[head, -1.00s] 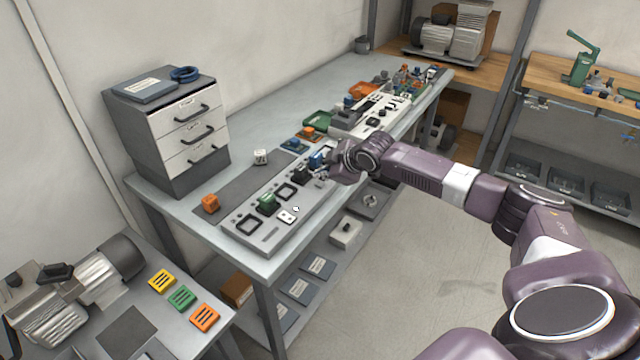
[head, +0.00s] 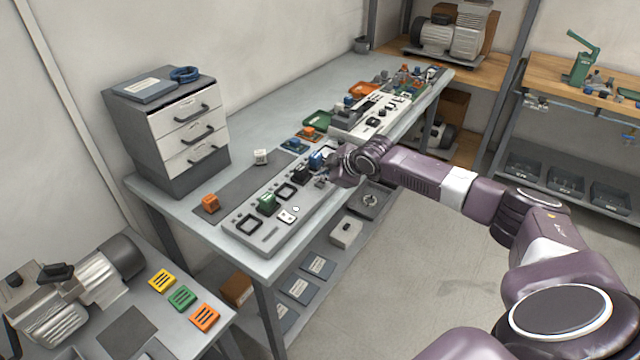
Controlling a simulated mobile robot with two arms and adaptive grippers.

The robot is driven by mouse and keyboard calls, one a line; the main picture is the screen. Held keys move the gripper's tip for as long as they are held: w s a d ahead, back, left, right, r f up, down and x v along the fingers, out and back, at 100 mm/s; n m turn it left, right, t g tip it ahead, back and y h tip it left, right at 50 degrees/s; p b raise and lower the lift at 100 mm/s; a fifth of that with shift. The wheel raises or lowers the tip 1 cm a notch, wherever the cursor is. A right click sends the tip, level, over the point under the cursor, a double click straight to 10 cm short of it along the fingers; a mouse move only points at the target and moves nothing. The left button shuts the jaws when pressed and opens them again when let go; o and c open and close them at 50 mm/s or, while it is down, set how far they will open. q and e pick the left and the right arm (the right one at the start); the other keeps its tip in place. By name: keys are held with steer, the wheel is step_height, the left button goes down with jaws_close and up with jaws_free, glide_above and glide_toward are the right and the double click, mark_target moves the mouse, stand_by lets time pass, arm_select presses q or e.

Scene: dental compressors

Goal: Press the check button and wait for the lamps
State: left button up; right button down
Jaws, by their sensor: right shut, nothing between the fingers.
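A long light-grey panel (head: 262,247) lies along the front edge of the grey workbench. On it are a green block (head: 267,203), black square frames (head: 286,192), a black block (head: 300,175), a blue block (head: 316,160) and a small white plate with dark dots (head: 287,216). My right gripper (head: 323,181) is shut and empty over the panel's far end, beside the blue block. I cannot tell whether it touches the panel. The check button and lamps are too small to tell apart; some of the panel is hidden behind the gripper. My left gripper is out of view.
A drawer cabinet (head: 178,133) stands at the bench's back left. An orange block (head: 211,203) and a white cube (head: 260,157) sit behind the panel. A second panel (head: 362,122) with several parts lies farther along. Open floor is at right.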

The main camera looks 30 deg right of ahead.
mark_target(322, 185)
steer(key=shift+f, duration=0.45)
stand_by(0.5)
steer(key=shift+r+p, duration=0.9)
steer(key=shift+r, duration=0.05)
step_height(322, 185, up, 5)
steer(key=p, duration=0.5)
steer(key=shift+f, duration=0.1)
stand_by(0.5)
